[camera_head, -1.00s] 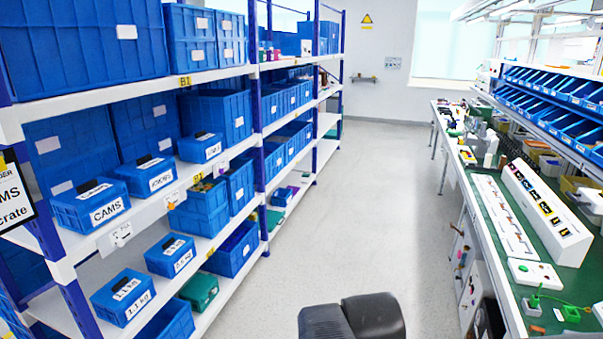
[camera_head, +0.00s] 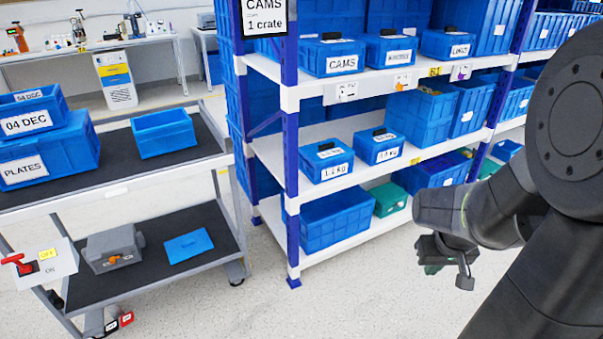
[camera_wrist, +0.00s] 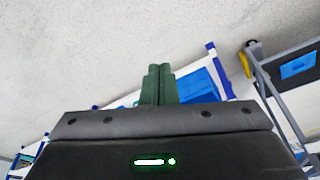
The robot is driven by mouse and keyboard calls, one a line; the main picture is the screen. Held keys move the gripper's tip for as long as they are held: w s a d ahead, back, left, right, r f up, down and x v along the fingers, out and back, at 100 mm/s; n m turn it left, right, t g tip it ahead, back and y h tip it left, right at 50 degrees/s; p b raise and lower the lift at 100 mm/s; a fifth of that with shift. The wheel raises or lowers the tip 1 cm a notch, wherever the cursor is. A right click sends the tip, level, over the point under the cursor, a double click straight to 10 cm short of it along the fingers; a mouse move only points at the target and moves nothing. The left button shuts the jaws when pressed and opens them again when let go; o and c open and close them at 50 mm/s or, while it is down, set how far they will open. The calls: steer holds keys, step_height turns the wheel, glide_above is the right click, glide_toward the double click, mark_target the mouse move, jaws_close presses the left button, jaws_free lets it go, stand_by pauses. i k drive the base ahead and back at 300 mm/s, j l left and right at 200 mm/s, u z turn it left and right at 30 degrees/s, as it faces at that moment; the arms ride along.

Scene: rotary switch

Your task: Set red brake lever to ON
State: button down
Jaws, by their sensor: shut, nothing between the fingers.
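The red brake lever (camera_head: 17,259) is at the lower left in the head view, on a white plate (camera_head: 45,265) fixed to the left end of a grey two-shelf cart. The plate carries a yellow label at its upper part and the word ON lower down. The lever's handle lies roughly level, pointing left, away from the ON mark. My gripper (camera_head: 452,274) is at the right of the head view, far from the lever and in front of the blue shelving. In the wrist view its two green fingers (camera_wrist: 157,84) are together, with nothing between them.
The cart (camera_head: 225,160) bears blue crates (camera_head: 165,133) above and a grey box (camera_head: 112,247) below. Shelving (camera_head: 291,180) with blue bins stands to its right. A workbench (camera_head: 100,48) is behind. The floor (camera_head: 350,300) before the shelving is clear.

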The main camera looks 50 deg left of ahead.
mark_target(24, 269)
steer(key=k+j+u, duration=0.1)
steer(key=k+j, duration=0.15)
steer(key=j, duration=0.15)
steer(key=k+j+u, duration=0.15)
steer(key=j, duration=0.3)
steer(key=k+j+u, duration=0.1)
steer(key=k+j, duration=0.25)
steer(key=j, duration=0.15)
steer(key=k+j+u, duration=0.15)
steer(key=j, duration=0.35)
steer(key=k+j+u, duration=0.1)
steer(key=k+j, duration=0.15)
steer(key=j, duration=0.25)
steer(key=k+j+u, duration=0.1)
steer(key=j, duration=0.4)
steer(key=k+j+u, duration=0.15)
steer(key=j, duration=0.4)
steer(key=k+j+u, duration=0.1)
steer(key=j, duration=0.45)
steer(key=k, duration=0.05)
